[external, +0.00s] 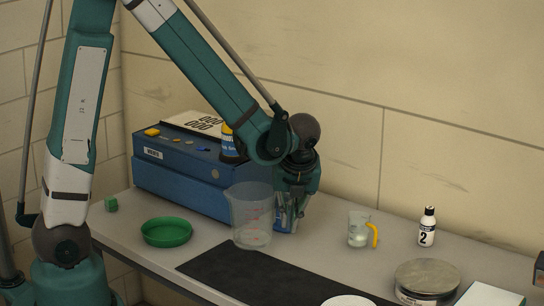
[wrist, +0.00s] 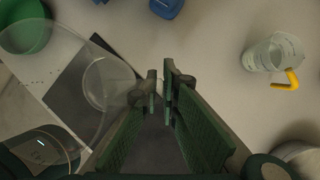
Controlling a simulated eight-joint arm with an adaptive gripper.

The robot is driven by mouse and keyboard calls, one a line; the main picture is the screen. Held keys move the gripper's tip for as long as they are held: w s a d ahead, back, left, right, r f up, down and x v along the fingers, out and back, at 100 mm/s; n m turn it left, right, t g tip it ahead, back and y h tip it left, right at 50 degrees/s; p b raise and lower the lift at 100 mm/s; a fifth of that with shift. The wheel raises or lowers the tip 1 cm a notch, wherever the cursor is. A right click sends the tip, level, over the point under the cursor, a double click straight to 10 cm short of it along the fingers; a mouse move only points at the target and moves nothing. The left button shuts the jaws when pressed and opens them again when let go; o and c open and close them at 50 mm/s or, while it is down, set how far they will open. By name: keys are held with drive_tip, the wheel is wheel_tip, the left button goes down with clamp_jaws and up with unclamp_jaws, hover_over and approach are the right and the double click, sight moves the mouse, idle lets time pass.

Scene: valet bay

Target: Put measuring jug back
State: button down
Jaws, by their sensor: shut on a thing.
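A large clear measuring jug with red markings (external: 250,215) stands upright at the back edge of the black mat, left of my gripper (external: 287,212). I cannot tell whether its base touches the surface. In the wrist view the see-through jug (wrist: 108,84) fills the left side. My gripper (wrist: 160,88) has its fingers close together at the jug's right side, shut on it; the exact grasped part is hard to make out. A smaller glass jug with a yellow handle (external: 358,230) stands apart to the right, and shows in the wrist view (wrist: 268,55).
A blue box (external: 180,185) with a can (external: 229,145) on top stands behind. A black mat (external: 270,278) lies in front. A bottle (external: 427,228) and round metal tin (external: 427,276) are right.

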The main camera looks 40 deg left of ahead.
drive_tip(key=shift+f, duration=0.35)
drive_tip(key=shift+f, duration=0.15)
drive_tip(key=shift+f, duration=1.95)
drive_tip(key=shift+f+b, duration=0.1)
drive_tip(key=shift+b, duration=0.25)
drive_tip(key=c, duration=3.1)
unclamp_jaws()
drive_tip(key=shift+f, duration=0.1)
drive_tip(key=o, duration=0.5)
drive_tip(key=shift+r, duration=0.3)
drive_tip(key=shift+p+v, duration=0.6)
drive_tip(key=shift+v, duration=5.3)
